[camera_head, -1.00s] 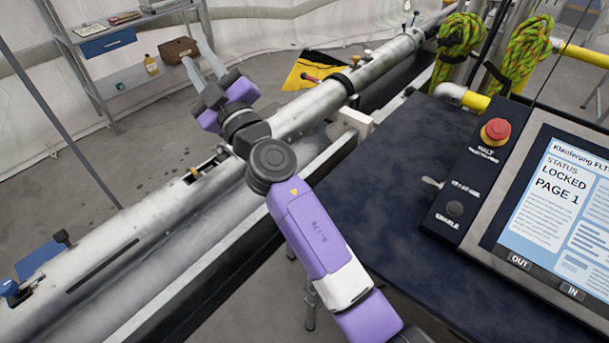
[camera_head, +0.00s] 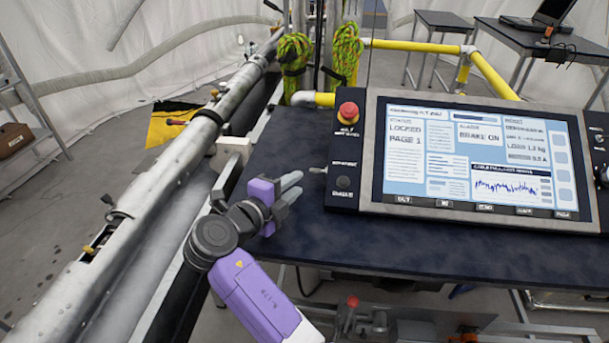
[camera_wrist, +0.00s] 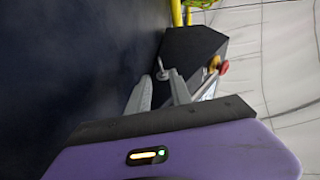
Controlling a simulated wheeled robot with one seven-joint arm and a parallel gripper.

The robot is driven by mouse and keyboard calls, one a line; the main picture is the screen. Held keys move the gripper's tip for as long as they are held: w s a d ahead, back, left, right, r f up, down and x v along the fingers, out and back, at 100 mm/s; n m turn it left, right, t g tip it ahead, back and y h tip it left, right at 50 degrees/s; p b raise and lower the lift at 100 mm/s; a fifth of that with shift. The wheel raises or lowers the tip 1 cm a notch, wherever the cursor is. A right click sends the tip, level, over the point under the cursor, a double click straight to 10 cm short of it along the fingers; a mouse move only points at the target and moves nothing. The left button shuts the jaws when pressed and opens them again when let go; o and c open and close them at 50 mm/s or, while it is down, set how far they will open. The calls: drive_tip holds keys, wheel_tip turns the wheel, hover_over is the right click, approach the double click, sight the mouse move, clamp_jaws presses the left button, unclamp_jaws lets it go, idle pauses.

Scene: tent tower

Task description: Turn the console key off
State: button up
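The console (camera_head: 375,150) stands on a dark table, its lit screen (camera_head: 480,155) reading LOCKED, PAGE 1 and BRAKE ON. The right strip holds small controls (camera_head: 599,137), cut by the picture edge; I cannot tell for sure which control is the key. My gripper (camera_head: 294,187) is open and empty above the table, left of the lever and apart from it. In the wrist view the lever (camera_wrist: 162,70) shows just beyond my open fingertips (camera_wrist: 162,85).
The dark table (camera_head: 420,245) has bare surface in front of the console. A large metal tube (camera_head: 170,175) runs along the left. Green ropes (camera_head: 294,55) and a yellow rail (camera_head: 420,46) stand behind. A red-topped item (camera_head: 352,301) is below the table's front edge.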

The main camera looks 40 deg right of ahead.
sight(317, 170)
drive_tip(key=shift+p+x, duration=1.1)
drive_tip(key=shift+x, duration=2.8)
drive_tip(key=shift+w, duration=0.1)
clamp_jaws()
